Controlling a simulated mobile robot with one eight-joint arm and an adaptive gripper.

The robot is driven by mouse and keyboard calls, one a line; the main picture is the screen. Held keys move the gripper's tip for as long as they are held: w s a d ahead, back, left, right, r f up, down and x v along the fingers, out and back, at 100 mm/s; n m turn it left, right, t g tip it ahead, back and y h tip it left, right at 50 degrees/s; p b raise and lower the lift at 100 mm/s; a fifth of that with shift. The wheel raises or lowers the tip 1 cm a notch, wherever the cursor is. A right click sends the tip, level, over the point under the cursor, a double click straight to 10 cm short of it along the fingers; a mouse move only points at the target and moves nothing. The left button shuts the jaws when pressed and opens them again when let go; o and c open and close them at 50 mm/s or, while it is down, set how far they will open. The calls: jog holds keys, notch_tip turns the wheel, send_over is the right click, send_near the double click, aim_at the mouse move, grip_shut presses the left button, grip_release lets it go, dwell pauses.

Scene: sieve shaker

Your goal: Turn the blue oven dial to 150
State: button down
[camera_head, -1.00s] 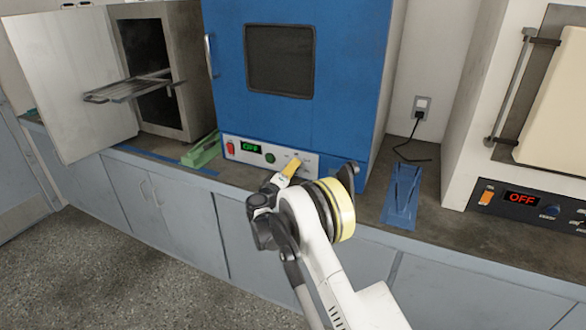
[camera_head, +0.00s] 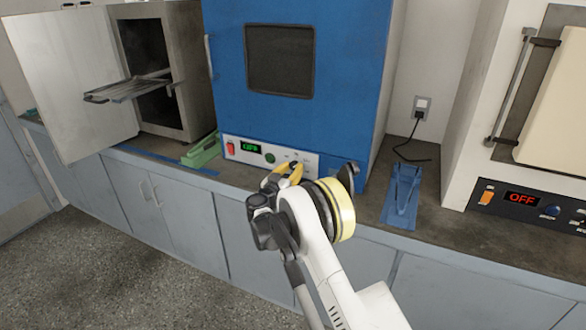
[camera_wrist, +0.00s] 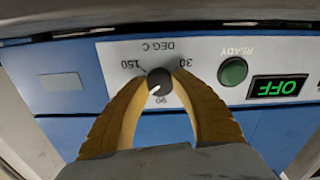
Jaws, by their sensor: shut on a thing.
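The blue oven (camera_head: 340,75) stands on the counter, with a white control strip (camera_head: 305,158) low on its front. In the upside-down wrist view, the dark round dial (camera_wrist: 159,82) sits between the labels 150 at left and 30 at right, with 90 below. Its white pointer line aims to the lower left, between 90 and 150. My gripper's yellow fingers (camera_wrist: 160,88) are shut on the dial, one on each side. In the head view my gripper (camera_head: 291,173) is at the strip and hides the dial.
A green display (camera_wrist: 277,88) reads OFF in the wrist view, beside a green READY button (camera_wrist: 232,71). A red switch (camera_head: 230,149) is at the strip's left. A green object (camera_head: 202,150) and a blue holder (camera_head: 402,196) lie on the counter. Another oven (camera_head: 515,110) stands at right.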

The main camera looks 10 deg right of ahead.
jog(key=m, duration=1.3)
jog(key=shift+m, duration=0.4)
dwell(0.3)
jog(key=c, duration=1)
grip_release()
jog(key=v, duration=1.2)
